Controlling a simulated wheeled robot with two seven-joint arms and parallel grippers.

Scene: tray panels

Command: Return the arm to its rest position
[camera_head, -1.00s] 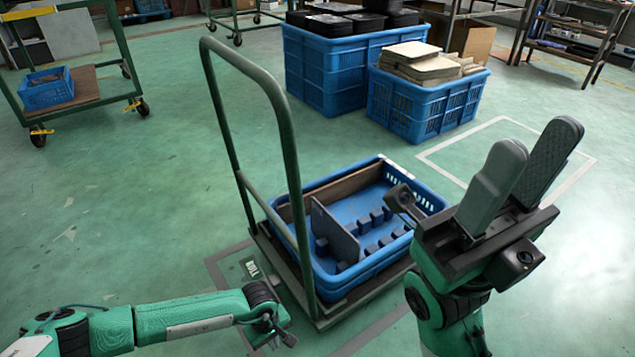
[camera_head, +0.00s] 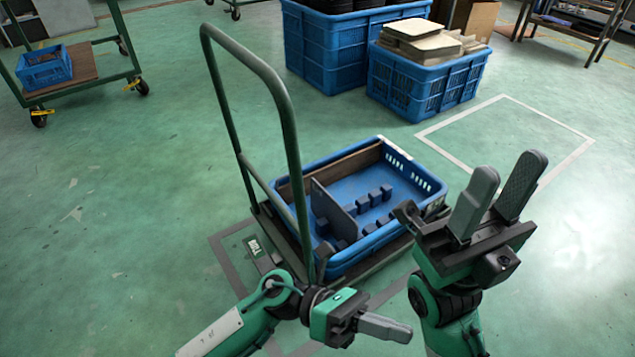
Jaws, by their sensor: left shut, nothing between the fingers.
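My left gripper (camera_head: 385,327) is low in the head view, in front of the trolley, its fingers together, pointing right and empty. My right gripper (camera_head: 507,188) is at the right, raised, its two grey fingers pointing up with a gap between them and nothing in it. The blue tray (camera_head: 405,172) sits on the trolley (camera_head: 372,278). A dark panel (camera_head: 332,212) stands upright in the tray, leaning a little, beside rows of small blue blocks. The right arm partly covers the tray's right front corner.
The trolley's tall green handle (camera_head: 290,150) rises at the tray's left. A blue crate with tan panels (camera_head: 425,85) and a larger blue crate (camera_head: 325,50) stand behind. A green cart (camera_head: 90,85) is at the far left. The floor at left is clear.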

